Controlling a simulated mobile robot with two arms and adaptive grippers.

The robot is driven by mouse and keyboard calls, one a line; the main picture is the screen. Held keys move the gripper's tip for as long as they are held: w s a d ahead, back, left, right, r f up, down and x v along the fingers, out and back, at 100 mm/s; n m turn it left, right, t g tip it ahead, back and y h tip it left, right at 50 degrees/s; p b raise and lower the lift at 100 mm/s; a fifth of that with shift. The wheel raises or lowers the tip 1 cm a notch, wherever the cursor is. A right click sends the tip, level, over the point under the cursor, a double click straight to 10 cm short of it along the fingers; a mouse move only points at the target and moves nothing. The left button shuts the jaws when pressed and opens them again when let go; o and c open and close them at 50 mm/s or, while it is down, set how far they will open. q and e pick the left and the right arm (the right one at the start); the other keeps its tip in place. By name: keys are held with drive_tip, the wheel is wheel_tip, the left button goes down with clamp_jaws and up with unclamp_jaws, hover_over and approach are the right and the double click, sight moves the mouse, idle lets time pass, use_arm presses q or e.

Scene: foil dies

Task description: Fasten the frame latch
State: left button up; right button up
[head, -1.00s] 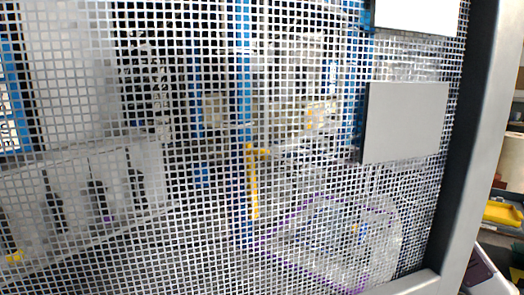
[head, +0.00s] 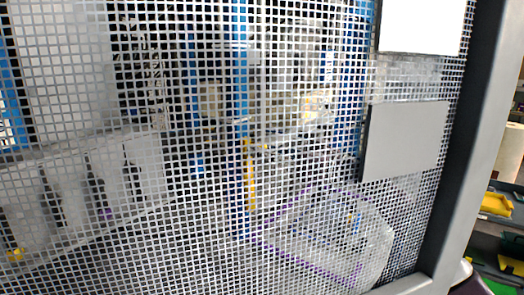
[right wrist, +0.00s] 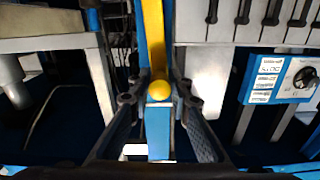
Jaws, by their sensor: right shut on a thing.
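The latch shows in the right wrist view as a yellow bar (right wrist: 153,35) with a round yellow knob (right wrist: 159,90) at its end, in front of a blue upright (right wrist: 158,130). My right gripper (right wrist: 160,97) is shut on the yellow latch, one dark finger at each side of the knob. In the head view a yellow piece (head: 250,185) on a blue post shows through the mesh; I cannot tell whether it is the same latch. My right gripper cannot be made out clearly behind the mesh. My left gripper is not in view.
A metal mesh panel (head: 310,215) with a grey frame (head: 462,160) fills most of the head view. Two blank plates, one white (head: 420,25) and one grey (head: 403,140), hang on it. Yellow and green bins (head: 496,204) stand at right. A dial box (right wrist: 280,82) is right of my gripper.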

clamp_jaws()
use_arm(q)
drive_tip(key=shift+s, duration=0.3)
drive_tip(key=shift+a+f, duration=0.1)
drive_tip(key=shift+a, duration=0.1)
